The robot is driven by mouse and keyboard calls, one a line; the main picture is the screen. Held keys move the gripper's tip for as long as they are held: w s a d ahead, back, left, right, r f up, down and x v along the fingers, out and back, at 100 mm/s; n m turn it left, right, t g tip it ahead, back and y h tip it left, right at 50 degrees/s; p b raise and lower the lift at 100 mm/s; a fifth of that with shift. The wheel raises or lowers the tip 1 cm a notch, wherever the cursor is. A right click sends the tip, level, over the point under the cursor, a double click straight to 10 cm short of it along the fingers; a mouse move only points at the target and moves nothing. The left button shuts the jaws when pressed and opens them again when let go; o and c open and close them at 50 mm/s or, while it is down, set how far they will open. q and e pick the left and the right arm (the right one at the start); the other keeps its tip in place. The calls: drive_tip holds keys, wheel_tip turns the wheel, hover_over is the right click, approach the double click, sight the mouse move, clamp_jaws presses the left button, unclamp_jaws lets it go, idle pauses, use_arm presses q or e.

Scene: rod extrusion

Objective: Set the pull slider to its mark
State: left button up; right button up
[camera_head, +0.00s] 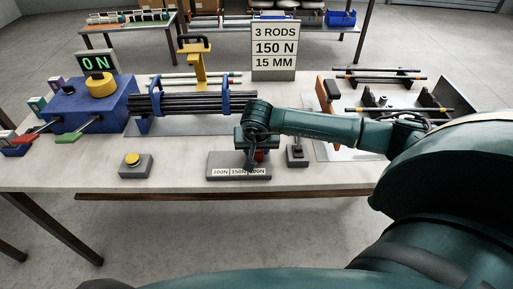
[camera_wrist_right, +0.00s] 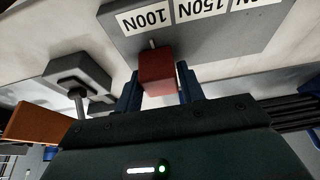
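The pull slider is a red block; in the right wrist view the slider (camera_wrist_right: 157,72) has a thin pointer at the 100N label (camera_wrist_right: 145,18). In the head view the grey scale plate (camera_head: 239,162) is marked 200N, 150N and 100N. My right gripper (camera_head: 255,152) is down over the plate's right part and hides most of the slider. In the right wrist view its blue fingers (camera_wrist_right: 160,88) stand on both sides of the red block, close against it. The sign (camera_head: 274,48) reads 3 RODS, 150 N, 15 MM. My left gripper is not in view.
A grey lever box (camera_head: 297,157) stands just right of the plate. A yellow button box (camera_head: 134,164) is at the front left. A blue machine (camera_head: 95,108) with a 0 N display (camera_head: 97,63) and a rod bundle (camera_head: 190,103) lie behind. The table front between button and plate is clear.

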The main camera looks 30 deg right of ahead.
sight(239, 153)
clamp_jaws()
drive_tip(key=shift+w+a, duration=0.25)
drive_tip(key=shift+a, duration=0.1)
drive_tip(key=w+a+b, duration=0.2)
drive_tip(key=a, duration=0.1)
drive_tip(key=shift+a, duration=0.2)
drive_tip(key=shift+w+a, duration=0.1)
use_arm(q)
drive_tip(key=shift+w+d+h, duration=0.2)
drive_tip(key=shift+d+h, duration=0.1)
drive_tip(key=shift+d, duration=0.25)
use_arm(e)
unclamp_jaws()
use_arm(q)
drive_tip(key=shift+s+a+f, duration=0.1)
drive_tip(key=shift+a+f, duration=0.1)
use_arm(e)
drive_tip(key=o, duration=0.4)
drive_tip(key=shift+r, duration=0.1)
use_arm(q)
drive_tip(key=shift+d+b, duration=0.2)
drive_tip(key=shift+b, duration=0.25)
use_arm(e)
drive_tip(key=v, duration=1.3)
